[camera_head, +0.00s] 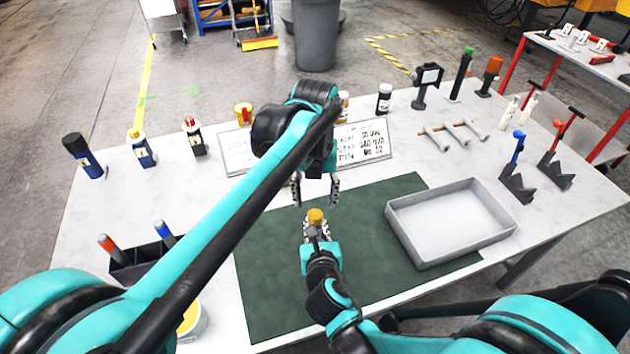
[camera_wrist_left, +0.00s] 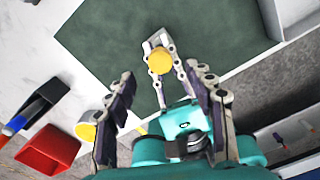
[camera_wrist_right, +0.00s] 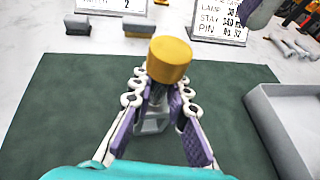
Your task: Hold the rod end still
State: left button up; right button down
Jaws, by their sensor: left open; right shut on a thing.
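The rod end shows as a brass-yellow round cap (camera_head: 316,215) on a grey metal part, above the green mat. It also shows in the left wrist view (camera_wrist_left: 160,61) and large in the right wrist view (camera_wrist_right: 169,60). My right gripper (camera_head: 317,232) is shut on the grey part just below the cap; its fingers hide much of that part. My left gripper (camera_head: 315,193) is open and empty, just past the cap in the head view, fingers spread and apart from it. In the left wrist view, the cap lies beyond and between the left fingers.
The green mat (camera_head: 275,265) is mostly clear. An empty grey tray (camera_head: 405,225) stands right of it. Sign plates (camera_head: 362,142) and a dark bottle (camera_head: 384,98) stand behind; several bolts lie at the back right. A black holder (camera_head: 135,268) stands at left.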

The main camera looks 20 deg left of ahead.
pick_arm(q)
notch_tip(320, 180, up, 6)
jog(key=shift+r, duration=0.15)
pick_arm(e)
jog(key=c, duration=1.4)
grip_release()
jog(key=shift+s, duration=0.1)
jog(key=v, duration=1.2)
